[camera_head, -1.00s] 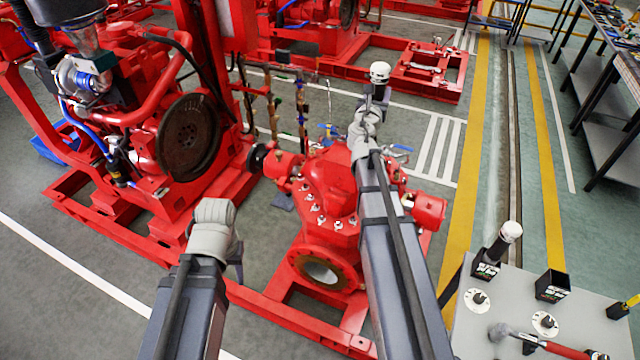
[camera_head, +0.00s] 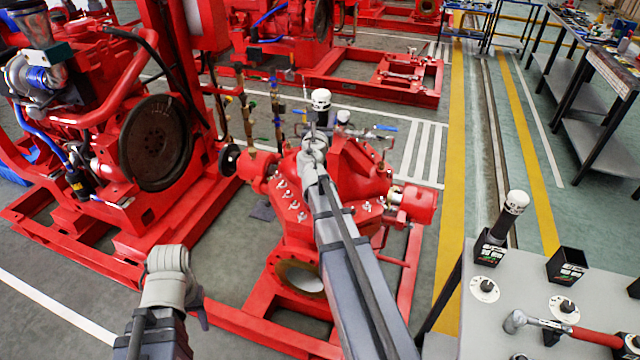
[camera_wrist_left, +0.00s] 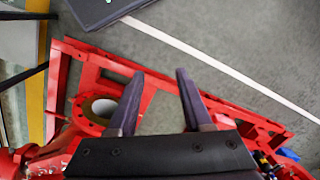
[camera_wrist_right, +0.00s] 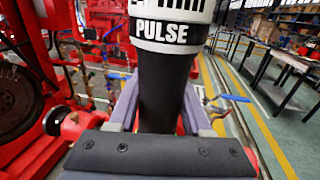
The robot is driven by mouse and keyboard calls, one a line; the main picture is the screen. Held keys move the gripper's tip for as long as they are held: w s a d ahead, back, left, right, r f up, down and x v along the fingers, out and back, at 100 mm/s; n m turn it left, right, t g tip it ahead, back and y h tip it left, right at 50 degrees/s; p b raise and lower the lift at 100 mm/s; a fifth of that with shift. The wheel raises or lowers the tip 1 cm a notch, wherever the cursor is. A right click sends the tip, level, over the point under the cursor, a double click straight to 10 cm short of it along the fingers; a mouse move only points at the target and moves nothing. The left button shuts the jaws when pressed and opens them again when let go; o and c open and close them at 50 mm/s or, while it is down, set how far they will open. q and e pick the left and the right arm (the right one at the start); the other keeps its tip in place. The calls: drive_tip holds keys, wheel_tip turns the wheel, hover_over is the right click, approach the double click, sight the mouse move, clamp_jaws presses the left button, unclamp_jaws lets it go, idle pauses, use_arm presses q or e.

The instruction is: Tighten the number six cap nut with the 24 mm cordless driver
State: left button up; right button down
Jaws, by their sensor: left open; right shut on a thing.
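The red pump (camera_head: 352,180) carries several silver cap nuts (camera_head: 291,200) on its top; I cannot read which is number six. My right gripper (camera_wrist_right: 158,112) is shut on the black body of a cordless driver (camera_wrist_right: 165,85) with a white band marked "PULSE". In the head view the driver's white-topped end (camera_head: 321,100) stands up above the far part of the pump; my right arm hides its lower end and part of the pump. The driver's size mark does not show. My left gripper (camera_wrist_left: 160,76) is open and empty, left of the pump's front flange (camera_head: 300,276).
The red engine (camera_head: 110,120) stands left of the pump. Grey floor is open at front left.

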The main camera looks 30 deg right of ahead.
use_arm(q)
wheel_tip(320, 180, down, 18)
drive_tip(key=b, duration=1.6)
drive_tip(key=shift+o, duration=0.6)
drive_tip(key=shift+f, duration=0.15)
drive_tip(key=shift+o, duration=1.1)
drive_tip(key=shift+r, duration=0.25)
use_arm(e)
wheel_tip(320, 180, down, 18)
drive_tip(key=m+g+h, duration=0.1)
drive_tip(key=shift+s+d+r, duration=0.1)
